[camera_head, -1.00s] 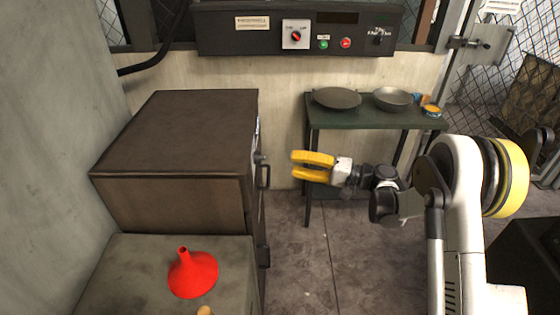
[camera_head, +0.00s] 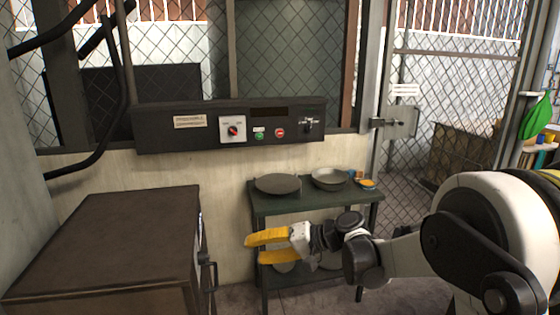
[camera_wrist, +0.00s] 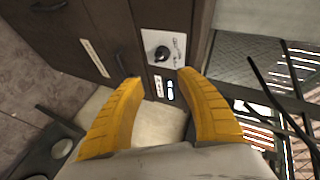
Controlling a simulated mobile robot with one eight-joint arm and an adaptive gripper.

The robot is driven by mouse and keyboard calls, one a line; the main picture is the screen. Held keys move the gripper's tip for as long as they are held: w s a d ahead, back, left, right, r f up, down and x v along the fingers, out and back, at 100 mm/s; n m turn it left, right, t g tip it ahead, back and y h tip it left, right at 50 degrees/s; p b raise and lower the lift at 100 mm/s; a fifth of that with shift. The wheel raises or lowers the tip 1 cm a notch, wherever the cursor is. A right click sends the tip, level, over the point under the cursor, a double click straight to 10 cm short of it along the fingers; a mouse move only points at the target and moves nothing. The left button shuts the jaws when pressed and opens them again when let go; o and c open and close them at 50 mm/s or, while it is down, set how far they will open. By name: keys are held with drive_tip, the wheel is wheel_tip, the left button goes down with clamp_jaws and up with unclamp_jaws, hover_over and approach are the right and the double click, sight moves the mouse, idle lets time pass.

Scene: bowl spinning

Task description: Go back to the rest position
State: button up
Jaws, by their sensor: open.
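My gripper (camera_head: 252,249) has yellow fingers and points left in the head view, in front of the green side table. In the wrist view my gripper (camera_wrist: 158,84) shows its two fingers spread apart with nothing between them. Beyond the fingertips in the wrist view is a panel with a dark knob (camera_wrist: 162,53). My arm reaches in from the right side of the head view. The fingers appear clear of the table and the cabinet.
A brown metal cabinet (camera_head: 110,240) stands at the left. The green table (camera_head: 315,200) bears a dark pan (camera_head: 278,184), a metal bowl (camera_head: 329,179) and small colored items. A control panel (camera_head: 230,124) is on the wall behind. A mesh gate (camera_head: 450,110) is at the right.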

drive_tip(key=s+d+t+h, duration=0.3)
drive_tip(key=s+d+h, duration=1)
drive_tip(key=s+d, duration=1.2)
drive_tip(key=shift+s+r+t, duration=0.4)
drive_tip(key=shift+s+r, duration=0.05)
drive_tip(key=shift+s, duration=0.3)
